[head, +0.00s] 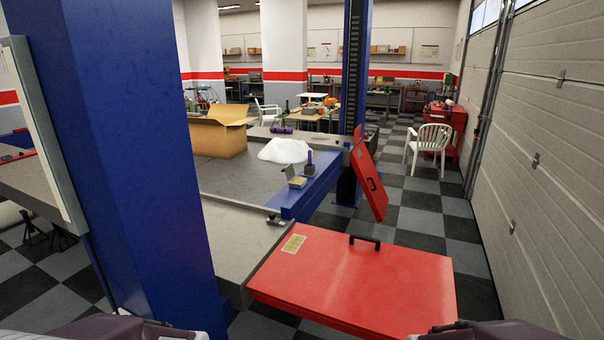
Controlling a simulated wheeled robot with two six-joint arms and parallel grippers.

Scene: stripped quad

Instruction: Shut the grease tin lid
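A small open tin (297,182), which looks like the grease tin, stands on the blue lift beam in the middle of the head view. Something yellowish shows inside it. Its small grey lid (290,172) appears raised at the left rear side; the exact angle is too small to tell. Neither gripper shows. Only purple and dark parts of my arms show at the bottom edge, well short of the tin.
A grey block with a purple cylinder (310,160) stands right behind the tin. A red panel with a handle (350,280) fills the near foreground; another red panel (368,180) stands tilted at right. A blue post (130,150) blocks the left. A cardboard box (213,138) is farther back.

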